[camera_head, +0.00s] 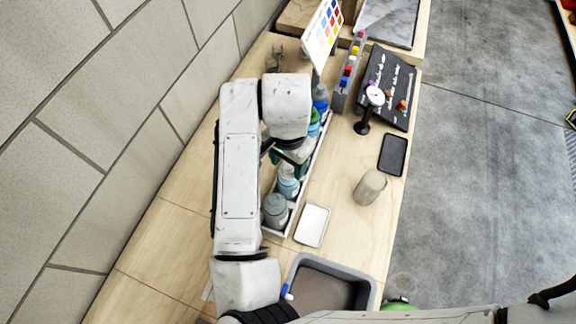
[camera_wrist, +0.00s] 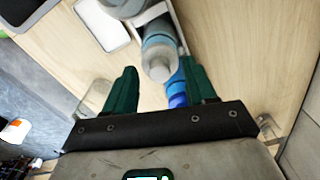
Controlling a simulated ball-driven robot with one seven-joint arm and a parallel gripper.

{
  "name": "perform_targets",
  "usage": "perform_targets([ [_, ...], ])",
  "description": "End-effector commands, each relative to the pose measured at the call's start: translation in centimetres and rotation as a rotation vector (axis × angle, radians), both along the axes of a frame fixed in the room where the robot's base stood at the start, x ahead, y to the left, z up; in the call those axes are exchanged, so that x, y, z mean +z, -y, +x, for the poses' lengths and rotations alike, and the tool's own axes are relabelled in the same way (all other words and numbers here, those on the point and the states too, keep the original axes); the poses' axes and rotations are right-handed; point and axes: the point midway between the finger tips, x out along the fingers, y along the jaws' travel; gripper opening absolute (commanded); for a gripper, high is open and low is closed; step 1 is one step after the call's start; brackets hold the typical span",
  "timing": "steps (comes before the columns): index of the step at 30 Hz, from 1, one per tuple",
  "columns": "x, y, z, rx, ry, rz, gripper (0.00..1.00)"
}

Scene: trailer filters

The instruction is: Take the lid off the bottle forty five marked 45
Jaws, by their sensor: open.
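A row of bottles stands in a narrow white rack (camera_head: 310,160) on the wooden bench. They include a grey-capped bottle (camera_head: 275,209), a pale blue bottle (camera_head: 288,182) and a dark blue bottle (camera_head: 320,95). No number 45 is legible on any of them. My gripper (camera_wrist: 162,88) is open with dark green fingers, pointing down over the row. In the wrist view a blue bottle with a grey lid (camera_wrist: 159,66) shows between and just beyond the fingertips; I cannot tell whether they touch it. My arm hides part of the row in the head view.
A grey bin (camera_head: 365,285) is at the bench's front. A white tray (camera_head: 312,225), a beige cup (camera_head: 370,187), a black pad (camera_head: 393,154) and a dial on a stand (camera_head: 374,97) lie right of the rack. A wall (camera_head: 100,120) rises at left.

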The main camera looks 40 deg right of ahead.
Motion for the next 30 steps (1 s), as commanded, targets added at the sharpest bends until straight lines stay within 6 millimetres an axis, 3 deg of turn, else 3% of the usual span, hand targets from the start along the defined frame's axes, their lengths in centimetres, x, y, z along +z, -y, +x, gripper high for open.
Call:
perform_targets([
  [2,0.0,0.0,0.0,0.0,0.0,0.0,0.55],
  [19,0.04,0.0,-0.01,0.0,0.0,0.0,0.0],
  [30,0.33,0.0,0.01,0.0,0.0,0.001,0.0],
])
